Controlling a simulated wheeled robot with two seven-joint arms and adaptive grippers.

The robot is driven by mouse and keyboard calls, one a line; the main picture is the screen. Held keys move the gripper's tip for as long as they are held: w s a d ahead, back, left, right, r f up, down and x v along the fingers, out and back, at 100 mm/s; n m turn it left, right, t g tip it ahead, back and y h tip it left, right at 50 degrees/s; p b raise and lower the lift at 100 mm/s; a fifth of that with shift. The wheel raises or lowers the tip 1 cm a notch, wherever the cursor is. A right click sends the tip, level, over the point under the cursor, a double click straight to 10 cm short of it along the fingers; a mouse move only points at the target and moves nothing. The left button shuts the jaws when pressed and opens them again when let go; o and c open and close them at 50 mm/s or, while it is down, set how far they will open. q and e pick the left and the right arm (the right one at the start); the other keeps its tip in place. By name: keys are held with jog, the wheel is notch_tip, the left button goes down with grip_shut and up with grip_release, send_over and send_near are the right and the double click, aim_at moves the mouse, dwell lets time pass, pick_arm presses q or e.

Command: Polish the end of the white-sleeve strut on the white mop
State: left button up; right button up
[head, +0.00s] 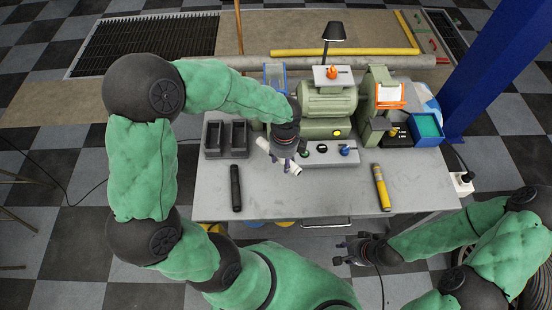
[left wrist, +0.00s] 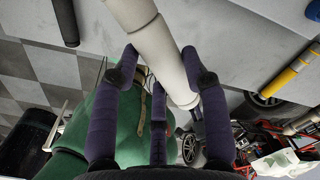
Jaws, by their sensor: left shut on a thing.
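My left gripper (head: 281,160) is shut on the white-sleeve strut (head: 264,145), above the table in front of the grinding machine (head: 328,105). The strut slants from upper left to lower right in the head view, with white parts showing on both sides of the fingers. In the left wrist view the strut (left wrist: 157,45) runs between the purple fingers (left wrist: 160,75), one end out of frame. I cannot make out the white mop; my left arm covers the machine's left end. My right gripper (head: 340,251) is open and empty in front of the table.
A black strut (head: 236,188) and a yellow strut (head: 382,187) lie on the grey table (head: 335,190). A dark two-compartment tray (head: 213,140) is at left, a teal-filled box (head: 428,126) at right. A lamp (head: 334,32) stands behind. The table's front middle is clear.

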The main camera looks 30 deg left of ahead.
pick_arm(q)
jog(key=s+r+m+p, duration=0.2)
jog(key=s+r+m, duration=0.1)
jog(key=m, duration=0.6)
jog(key=shift+w+a+f+b, duration=0.7)
jog(key=shift+w+a+b, duration=0.1)
jog(key=shift+w, duration=0.1)
jog(key=shift+w+a+f+b, duration=0.7)
jog(key=shift+w+a, duration=0.05)
jog(key=shift+w, duration=0.1)
jog(key=shift+w+a, duration=0.45)
jog(key=shift+w, duration=0.2)
jog(key=shift+w+a+f+p, duration=0.1)
jog(key=shift+w+a+p, duration=0.25)
jog(key=shift+w, duration=0.25)
jog(key=shift+w+a+f+p, duration=0.1)
jog(key=shift+w+a+p, duration=0.2)
jog(key=shift+w, duration=0.3)
jog(key=shift+w+a, duration=0.4)
jog(key=shift+w, duration=0.15)
jog(key=shift+r+p, duration=0.1)
jog(key=shift+p, duration=1.45)
dwell(0.3)
jog(key=s+d+p, duration=0.1)
jog(key=s+d, duration=0.2)
jog(key=s, duration=0.3)
jog(key=shift+d+r, duration=0.35)
jog(key=shift+r, duration=0.1)
dwell(0.3)
